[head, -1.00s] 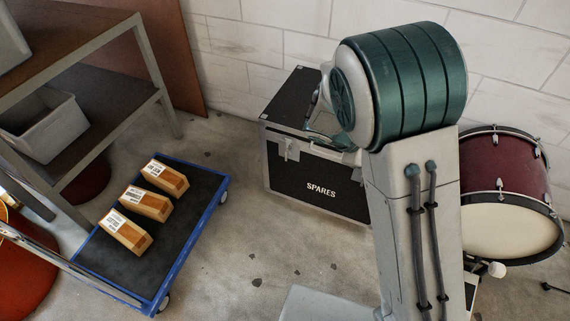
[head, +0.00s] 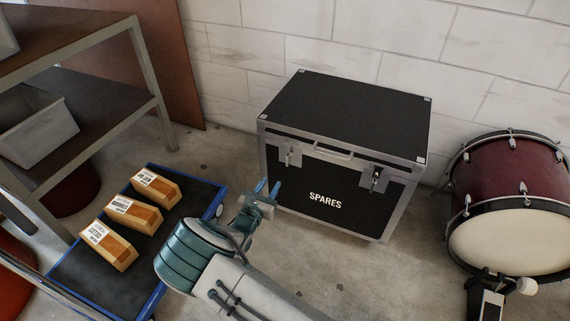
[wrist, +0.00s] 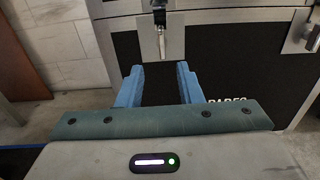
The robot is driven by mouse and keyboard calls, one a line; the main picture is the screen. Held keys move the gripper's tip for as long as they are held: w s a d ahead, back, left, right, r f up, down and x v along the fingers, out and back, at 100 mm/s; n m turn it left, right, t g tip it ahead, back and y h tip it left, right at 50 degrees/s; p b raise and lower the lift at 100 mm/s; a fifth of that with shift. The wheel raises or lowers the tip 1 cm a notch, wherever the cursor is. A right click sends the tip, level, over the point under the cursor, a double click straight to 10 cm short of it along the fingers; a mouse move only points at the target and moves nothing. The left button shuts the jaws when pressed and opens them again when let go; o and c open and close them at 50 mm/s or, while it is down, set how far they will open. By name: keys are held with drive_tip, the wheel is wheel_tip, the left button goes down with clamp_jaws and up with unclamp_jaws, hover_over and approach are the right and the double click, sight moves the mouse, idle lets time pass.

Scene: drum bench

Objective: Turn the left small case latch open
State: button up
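The black SPARES case (head: 345,112) with metal edges stands on the floor against the wall, lid down. Its left small latch (head: 291,155) is on the upper left of the front; in the wrist view this latch (wrist: 160,38) hangs on a metal plate above and between my fingers. The right latch (head: 376,178) is on the upper right of the front and shows in part at the wrist view's right edge.
A blue-edged trolley (head: 70,268) with several labelled boxes is at the left. A shelf with a grey bin (head: 38,130) stands behind it. A red drum (head: 508,180) with a pedal is at the right. Floor before the case's right part is clear.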

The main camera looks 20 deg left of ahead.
sight(287, 159)
drive_tip(key=w+b, duration=0.1)
drive_tip(key=w, duration=0.3)
drive_tip(key=w+b, duration=0.1)
drive_tip(key=w, duration=0.3)
drive_tip(key=w+d+b, duration=0.1)
drive_tip(key=w, duration=0.4)
drive_tip(key=shift+d+b, duration=0.1)
drive_tip(key=shift+b, duration=0.25)
clamp_jaws()
